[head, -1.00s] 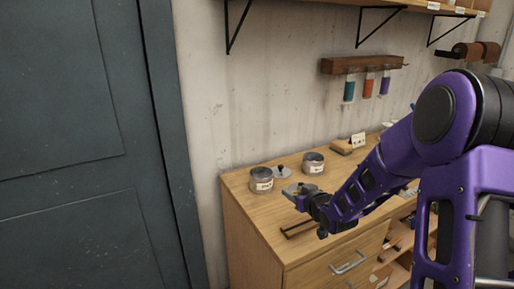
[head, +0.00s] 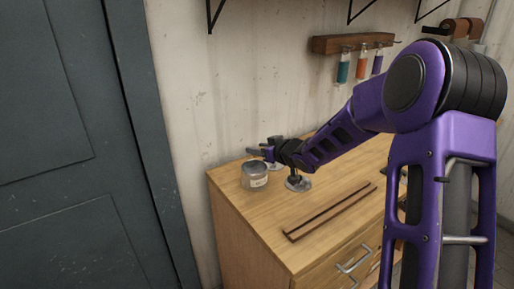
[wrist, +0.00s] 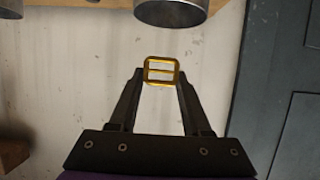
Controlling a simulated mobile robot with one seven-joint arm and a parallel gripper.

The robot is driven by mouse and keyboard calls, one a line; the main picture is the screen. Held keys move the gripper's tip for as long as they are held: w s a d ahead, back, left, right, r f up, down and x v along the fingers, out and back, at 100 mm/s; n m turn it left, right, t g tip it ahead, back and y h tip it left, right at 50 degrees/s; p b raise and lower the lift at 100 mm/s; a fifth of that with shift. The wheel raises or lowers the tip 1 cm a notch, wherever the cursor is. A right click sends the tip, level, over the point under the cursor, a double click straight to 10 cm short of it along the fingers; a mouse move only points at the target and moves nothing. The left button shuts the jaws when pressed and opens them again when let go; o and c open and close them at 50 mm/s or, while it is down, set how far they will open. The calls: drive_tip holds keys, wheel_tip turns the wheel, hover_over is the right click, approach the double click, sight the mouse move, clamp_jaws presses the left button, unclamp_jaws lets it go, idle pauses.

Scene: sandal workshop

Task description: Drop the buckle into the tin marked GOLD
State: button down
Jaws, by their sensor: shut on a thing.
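My gripper (head: 258,151) is over the left end of the wooden cabinet top, above and just behind a round metal tin (head: 255,177). The tin is open at the top and has a pale label, too small to read. In the wrist view my gripper (wrist: 161,84) is shut on a gold-coloured rectangular buckle (wrist: 162,71) with a middle bar, held at the fingertips. A metal tin (wrist: 172,13) shows at the top of the wrist view, apart from the buckle. A second tin (wrist: 10,8) is cut off at the upper left corner.
A wooden rack with coloured bottles (head: 352,44) hangs on the wall. A dark door (head: 60,140) stands at the left.

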sight(259, 163)
drive_tip(key=shift+f+b, duration=2.45)
drive_tip(key=shift+f, duration=0.25)
drive_tip(key=shift+c, duration=1.4)
unclamp_jaws()
drive_tip(key=p+v, duration=0.3)
drive_tip(key=v, duration=1.4)
drive_tip(key=shift+s+d+p, duration=0.15)
drive_tip(key=shift+d+p, duration=0.05)
drive_tip(key=shift+p, duration=0.2)
